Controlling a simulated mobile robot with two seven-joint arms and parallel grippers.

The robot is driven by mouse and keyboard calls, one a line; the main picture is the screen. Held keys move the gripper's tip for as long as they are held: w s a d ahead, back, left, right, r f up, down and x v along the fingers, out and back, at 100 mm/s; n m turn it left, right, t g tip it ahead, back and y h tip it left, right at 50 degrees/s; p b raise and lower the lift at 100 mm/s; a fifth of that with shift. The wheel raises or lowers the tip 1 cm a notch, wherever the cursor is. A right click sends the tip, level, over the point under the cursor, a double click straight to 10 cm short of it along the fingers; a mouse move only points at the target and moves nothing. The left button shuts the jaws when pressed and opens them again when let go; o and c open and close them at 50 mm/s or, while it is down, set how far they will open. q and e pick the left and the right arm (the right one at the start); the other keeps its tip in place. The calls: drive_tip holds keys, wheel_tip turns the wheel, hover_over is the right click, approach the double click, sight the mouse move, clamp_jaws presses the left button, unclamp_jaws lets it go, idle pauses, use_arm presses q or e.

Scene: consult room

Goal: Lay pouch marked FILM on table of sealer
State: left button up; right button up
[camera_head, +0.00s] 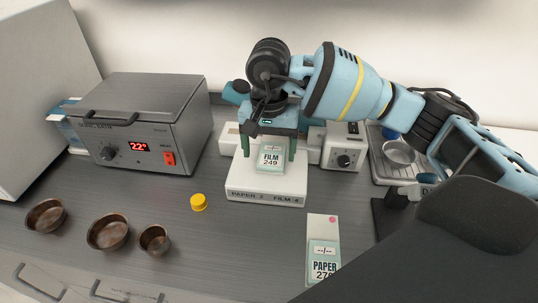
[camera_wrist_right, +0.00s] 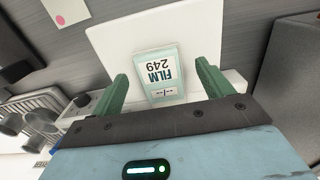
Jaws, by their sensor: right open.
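The pouch marked FILM 249 (camera_head: 271,158) is pale with a teal label. It lies on the white table of the sealer (camera_head: 265,190), whose front edge reads PAPER 2 and FILM 4. My right gripper (camera_head: 268,155) is above this table, open, with one green finger on each side of the pouch. In the right wrist view the FILM pouch (camera_wrist_right: 152,72) shows between the fingers, with gaps on both sides, over the white table (camera_wrist_right: 190,30). My left gripper is not in view.
A pouch marked PAPER (camera_head: 323,250) lies front right of the sealer. A grey ultrasonic bath (camera_head: 140,120) stands left. A yellow cap (camera_head: 198,202) and brown bowls (camera_head: 108,231) are on the counter. A metal tray (camera_head: 380,165) is at right. Counter between cap and PAPER pouch is clear.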

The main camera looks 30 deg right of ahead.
wheel_tip(320, 180, up, 10)
drive_tip(key=shift+f, duration=0.2)
